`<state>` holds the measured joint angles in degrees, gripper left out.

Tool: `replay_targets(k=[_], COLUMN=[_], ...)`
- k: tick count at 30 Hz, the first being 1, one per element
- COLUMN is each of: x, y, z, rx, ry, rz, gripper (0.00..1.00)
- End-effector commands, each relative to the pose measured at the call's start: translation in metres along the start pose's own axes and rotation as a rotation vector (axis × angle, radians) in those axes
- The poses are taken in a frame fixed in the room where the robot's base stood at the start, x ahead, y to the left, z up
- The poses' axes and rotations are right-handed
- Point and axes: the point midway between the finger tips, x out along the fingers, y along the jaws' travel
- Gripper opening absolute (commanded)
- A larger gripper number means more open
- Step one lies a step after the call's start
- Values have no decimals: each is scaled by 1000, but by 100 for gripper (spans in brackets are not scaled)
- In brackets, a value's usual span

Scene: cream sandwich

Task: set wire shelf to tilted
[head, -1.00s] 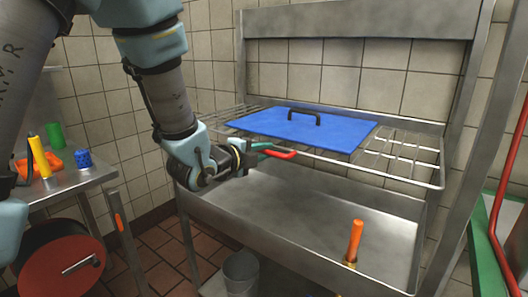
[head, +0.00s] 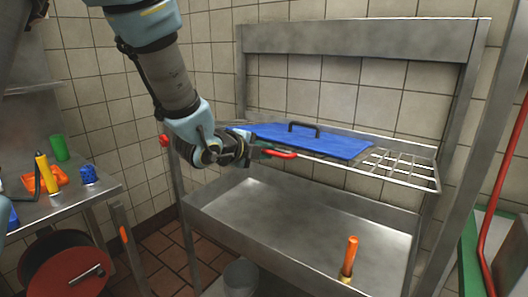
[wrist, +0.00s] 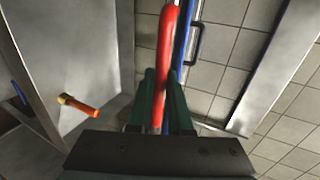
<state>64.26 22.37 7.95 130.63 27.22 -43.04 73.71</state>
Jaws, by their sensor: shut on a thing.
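The wire shelf (head: 408,169) spans the metal stand above a deep basin. A red handle (head: 281,154) is at the shelf's front edge. My gripper (head: 257,149) is shut on the red handle at the front. In the wrist view the green fingers (wrist: 163,110) sit on both sides of the red handle (wrist: 165,65), with the blue board (wrist: 184,45) edge-on behind. My wrist hides the shelf's left front part.
The metal basin (head: 270,215) lies below, with an orange-handled tool (head: 349,259) at its right front. A side table (head: 80,200) with several small items stands left, a red reel (head: 62,268) beneath it. A grey bucket (head: 241,276) stands on the floor.

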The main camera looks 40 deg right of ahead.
Motion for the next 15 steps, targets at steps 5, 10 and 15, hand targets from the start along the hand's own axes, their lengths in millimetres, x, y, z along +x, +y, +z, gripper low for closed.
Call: replay_targets(k=[5, 10, 15], x=[-8, -7, -7], y=[-54, -80, -86], z=[0, 0, 0], rx=[4, 1, 2], ry=[-1, -2, -2], rz=[20, 25, 25], gripper=[0, 0, 0])
